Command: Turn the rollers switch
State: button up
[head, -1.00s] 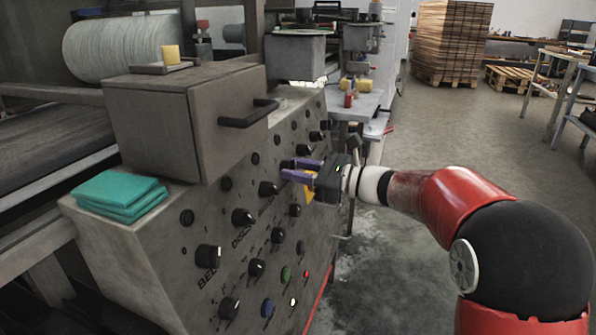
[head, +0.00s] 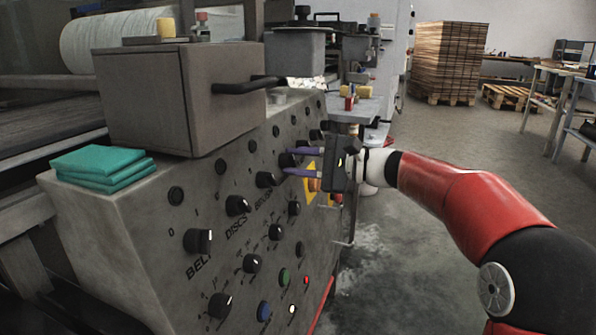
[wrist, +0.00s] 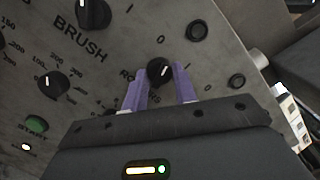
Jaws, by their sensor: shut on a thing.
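The rollers switch (wrist: 158,72) is a round black knob with a white mark on a grey slanted panel. In the wrist view it sits between the two purple fingers of my gripper (wrist: 160,75), which are shut on it from both sides. The fingers partly hide the label beneath it. In the head view my gripper (head: 296,161) reaches the panel from the right, one finger above the other. The knob (head: 287,160) shows at the fingertips. Its exact setting is hard to read.
The brush knob (wrist: 93,12) is to the left, and a plain round black fitting (wrist: 197,31) is to the upper right. A grey box with a black handle (head: 250,85) stands above the panel (head: 130,235). Teal cloths (head: 102,166) lie at left. The floor at right is open.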

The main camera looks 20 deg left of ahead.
jog(key=shift+n+b, duration=0.5)
jog(key=shift+n, duration=0.8)
jog(key=shift+g, duration=0.3)
jog(key=o, duration=1)
jog(key=shift+c, duration=0.2)
jog(key=d, duration=0.8)
jog(key=shift+w+r, duration=0.25)
jog(key=shift+w, duration=0.05)
jog(key=shift+a, duration=0.1)
